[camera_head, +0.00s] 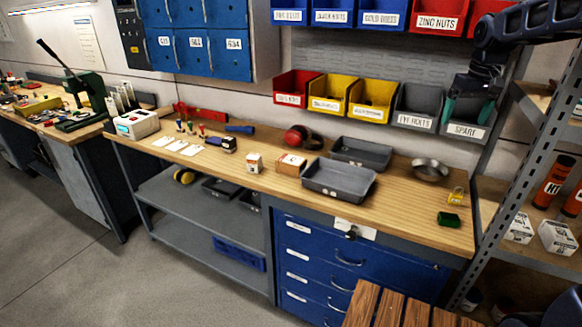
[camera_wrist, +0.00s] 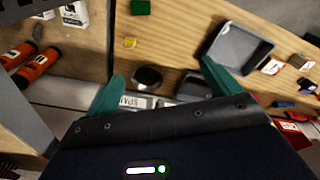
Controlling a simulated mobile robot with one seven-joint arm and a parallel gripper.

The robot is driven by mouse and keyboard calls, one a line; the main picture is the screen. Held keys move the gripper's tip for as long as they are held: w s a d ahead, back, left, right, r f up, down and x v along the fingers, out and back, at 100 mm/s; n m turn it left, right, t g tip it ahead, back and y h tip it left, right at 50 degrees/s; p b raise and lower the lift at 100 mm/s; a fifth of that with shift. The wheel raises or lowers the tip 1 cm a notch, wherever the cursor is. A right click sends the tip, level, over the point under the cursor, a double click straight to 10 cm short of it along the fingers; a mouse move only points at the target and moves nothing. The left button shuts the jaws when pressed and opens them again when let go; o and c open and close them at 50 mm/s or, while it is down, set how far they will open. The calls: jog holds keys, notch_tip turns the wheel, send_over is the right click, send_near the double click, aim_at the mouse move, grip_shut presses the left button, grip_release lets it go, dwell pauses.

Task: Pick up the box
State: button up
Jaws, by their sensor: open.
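Two small cartons stand on the wooden workbench: a white and brown box (camera_head: 254,163) and, to its right, a wider orange and white box (camera_head: 290,164) beside a grey tray. I cannot tell which one the task means. In the wrist view, small cartons show at the right, the orange and white box (camera_wrist: 272,66) and the white and brown box (camera_wrist: 298,61). My gripper (camera_head: 468,108) is high over the bench's right end, in front of the grey bins and well away from both cartons. Its green fingers (camera_wrist: 162,70) are spread with nothing between them.
Two grey trays (camera_head: 338,181) (camera_head: 360,152), a round metal dish (camera_head: 430,169) and a green block (camera_head: 449,219) are on the bench (camera_head: 400,218). Wall bins (camera_head: 418,105) line its back. A metal shelf post (camera_head: 528,150) stands at the right. Bare bench lies in front of the cartons.

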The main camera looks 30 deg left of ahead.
jog(key=w+a+f+n, duration=0.1)
jog(key=w+a+n, duration=0.15)
jog(key=a, duration=0.35)
jog(key=w+a+f+n, duration=0.1)
jog(key=w+a, duration=0.3)
jog(key=a, duration=0.3)
jog(key=n+g, duration=0.1)
jog(key=n, duration=0.8)
send_over(291, 159)
jog(key=shift+h, duration=0.3)
notch_tip(291, 159, down, 20)
jog(key=shift+d+f, duration=0.1)
jog(key=shift+s+f, duration=0.15)
jog(key=shift+f, duration=0.2)
notch_tip(291, 159, down, 10)
jog(key=shift+f, duration=0.1)
jog(key=c, duration=1.5)
notch_tip(291, 159, up, 20)
jog(key=w+d+r+m, duration=0.1)
jog(key=w+d+m, duration=0.1)
jog(key=d+m, duration=0.3)
jog(key=w+d+r+m, duration=0.1)
jog(key=w+d+m, duration=0.2)
jog(key=d, duration=1.1)
jog(key=shift+w+m, duration=0.35)
jog(key=shift+m, duration=0.8)
